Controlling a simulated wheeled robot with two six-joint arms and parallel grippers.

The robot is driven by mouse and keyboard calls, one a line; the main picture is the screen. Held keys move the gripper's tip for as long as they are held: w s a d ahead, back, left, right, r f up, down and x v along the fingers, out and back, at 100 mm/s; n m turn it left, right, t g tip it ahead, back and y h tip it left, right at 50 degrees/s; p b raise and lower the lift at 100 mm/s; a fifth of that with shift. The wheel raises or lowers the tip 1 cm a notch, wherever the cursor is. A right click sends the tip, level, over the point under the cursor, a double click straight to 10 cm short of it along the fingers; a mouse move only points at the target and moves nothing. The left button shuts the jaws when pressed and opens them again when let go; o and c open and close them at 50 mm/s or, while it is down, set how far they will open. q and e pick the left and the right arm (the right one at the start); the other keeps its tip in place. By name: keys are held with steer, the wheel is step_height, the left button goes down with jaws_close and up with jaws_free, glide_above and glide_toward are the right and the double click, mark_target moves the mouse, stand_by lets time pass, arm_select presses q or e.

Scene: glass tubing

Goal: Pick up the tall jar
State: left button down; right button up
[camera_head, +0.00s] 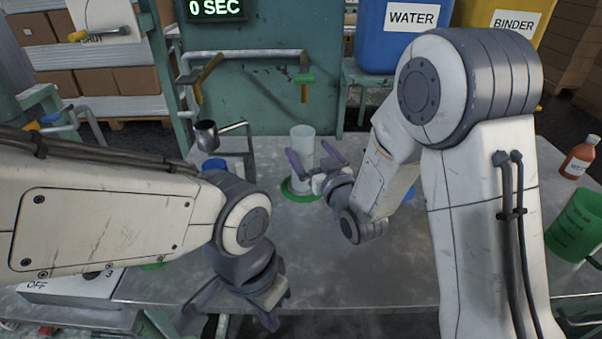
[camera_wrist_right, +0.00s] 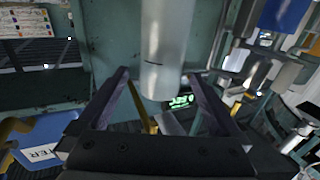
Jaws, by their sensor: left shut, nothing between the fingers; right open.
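The tall jar (camera_head: 302,136) is a pale, translucent cylinder standing upright by a green ring (camera_head: 288,194) on the metal bench. My left gripper (camera_head: 266,314) is shut and empty, low near the bench's front edge.
A small dark cup (camera_head: 206,136) sits on a stand left of the jar. A green beaker (camera_head: 577,222) and a brown bottle (camera_head: 579,158) stand at the right. Blue water (camera_head: 405,40) and yellow binder (camera_head: 497,17) containers are behind. Bare bench (camera_head: 345,262) lies in front.

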steer(key=shift+p+x, duration=0.5)
steer(key=shift+x, duration=3.1)
steer(key=shift+f, duration=0.2)
jaws_close()
